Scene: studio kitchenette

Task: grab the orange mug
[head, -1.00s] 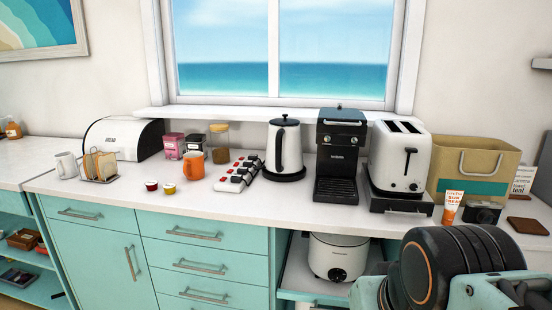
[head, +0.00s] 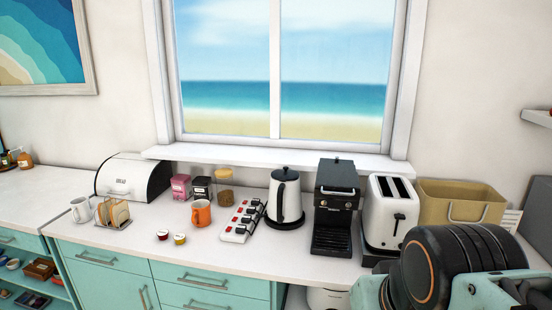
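The orange mug (head: 201,214) stands upright on the white counter (head: 145,239), left of the power strip and in front of the small canisters. Nothing touches it that I can see. My arm shows at the lower right of the head view as a dark, ribbed joint with teal links. My gripper's fingers are outside the picture, so its state cannot be seen.
A white power strip (head: 242,221), kettle (head: 285,199), coffee machine (head: 334,207) and toaster (head: 389,212) stand right of the mug. Two small pods (head: 162,235) lie in front of it. A toast rack (head: 113,213), white mug (head: 81,209) and bread bin (head: 137,178) are to its left.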

